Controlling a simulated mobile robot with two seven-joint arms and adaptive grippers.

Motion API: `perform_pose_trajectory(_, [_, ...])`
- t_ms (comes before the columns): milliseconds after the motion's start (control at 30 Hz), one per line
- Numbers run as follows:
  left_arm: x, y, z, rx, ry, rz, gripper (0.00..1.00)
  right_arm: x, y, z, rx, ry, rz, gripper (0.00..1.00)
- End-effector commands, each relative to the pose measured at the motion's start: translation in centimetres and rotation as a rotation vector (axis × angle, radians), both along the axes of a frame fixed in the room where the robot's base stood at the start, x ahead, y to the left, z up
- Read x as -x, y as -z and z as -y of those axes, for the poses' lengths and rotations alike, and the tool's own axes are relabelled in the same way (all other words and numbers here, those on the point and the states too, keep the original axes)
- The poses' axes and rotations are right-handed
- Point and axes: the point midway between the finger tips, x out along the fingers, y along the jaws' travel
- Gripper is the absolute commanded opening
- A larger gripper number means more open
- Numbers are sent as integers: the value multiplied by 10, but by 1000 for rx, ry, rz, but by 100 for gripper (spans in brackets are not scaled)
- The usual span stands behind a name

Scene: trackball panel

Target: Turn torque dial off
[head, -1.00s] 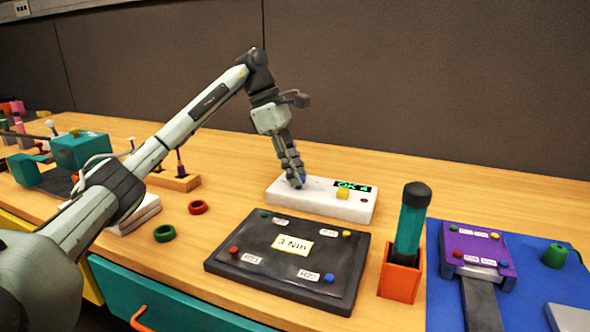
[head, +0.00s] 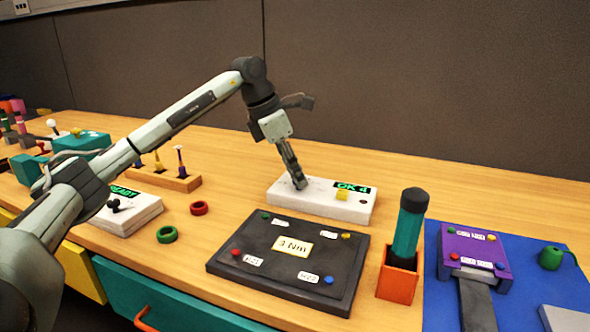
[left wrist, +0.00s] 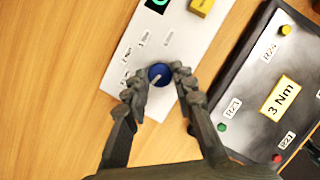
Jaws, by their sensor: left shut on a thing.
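The torque dial (left wrist: 159,75) is a round blue knob with a pale pointer line, set on a white box. In the left wrist view it sits between my left gripper's fingertips (left wrist: 155,83), which are shut on its sides. In the head view my left gripper (head: 299,184) comes down onto the left part of the white box (head: 318,209) and hides most of the dial. The box has a green display (head: 354,187) reading "OK 4" and a yellow block (head: 342,196). Small labels stand around the dial, too small to read. My right gripper is not in view.
A dark panel (head: 225,262) marked "3 Nm" lies in front of the box. An orange holder (head: 397,277) with a teal-handled tool (head: 409,230) stands at right. Another white box (head: 140,216) reads "READY".

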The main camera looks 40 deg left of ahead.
Motion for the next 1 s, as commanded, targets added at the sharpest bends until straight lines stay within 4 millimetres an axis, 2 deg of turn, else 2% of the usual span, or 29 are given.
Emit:
perform_pose_trajectory(300, [1,0,0,0,-87,-1,0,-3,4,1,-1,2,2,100])
perform_pose_trajectory(733, [1,0,1,0,-95,-1,0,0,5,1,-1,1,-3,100])
perform_pose_trajectory(767, [1,0,1,0,-95,-1,29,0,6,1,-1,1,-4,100])
perform_pose_trajectory(900, [0,0,1,0,-95,-1,46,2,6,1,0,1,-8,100])
perform_pose_trajectory(1000, [0,0,1,0,-95,-1,46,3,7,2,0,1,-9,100])
